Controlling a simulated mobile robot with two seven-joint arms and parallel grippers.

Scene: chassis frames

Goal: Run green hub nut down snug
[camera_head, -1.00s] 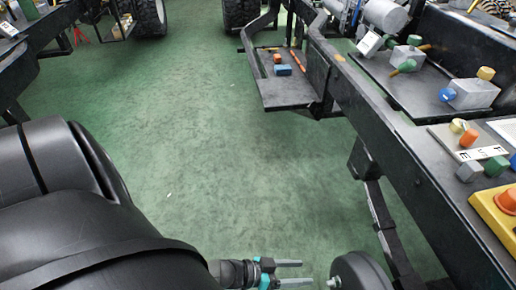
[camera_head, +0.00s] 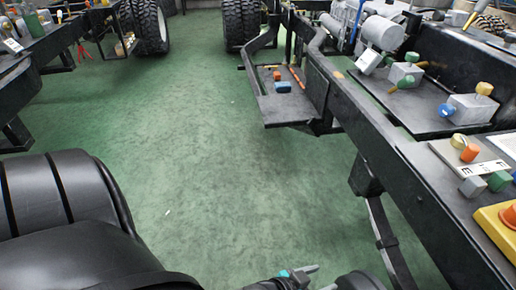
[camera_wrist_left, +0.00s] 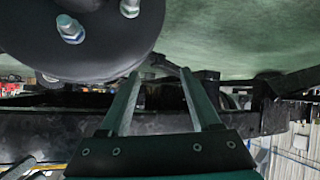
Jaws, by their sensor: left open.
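A dark round hub (camera_wrist_left: 85,50) fills the upper left of the left wrist view. Pale metal studs or nuts stand out from its face. One (camera_wrist_left: 70,28) has a faint blue-green tint, but I cannot tell that it is the green hub nut. The hub's dark top (camera_head: 360,281) also shows at the bottom edge of the head view. My left gripper (camera_head: 318,278) is just left of it there. In the wrist view my left gripper (camera_wrist_left: 160,73) is open, with nothing between its fingers. Its fingertips are below and right of the studs. My right gripper is not in view.
A long black chassis rail (camera_head: 410,170) runs down the right side, carrying coloured valve blocks (camera_head: 472,107) and a yellow box (camera_head: 498,228). A low step (camera_head: 286,108) holds small parts. Big tyres (camera_head: 143,27) stand at the back. The green floor (camera_head: 220,150) in the middle is clear.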

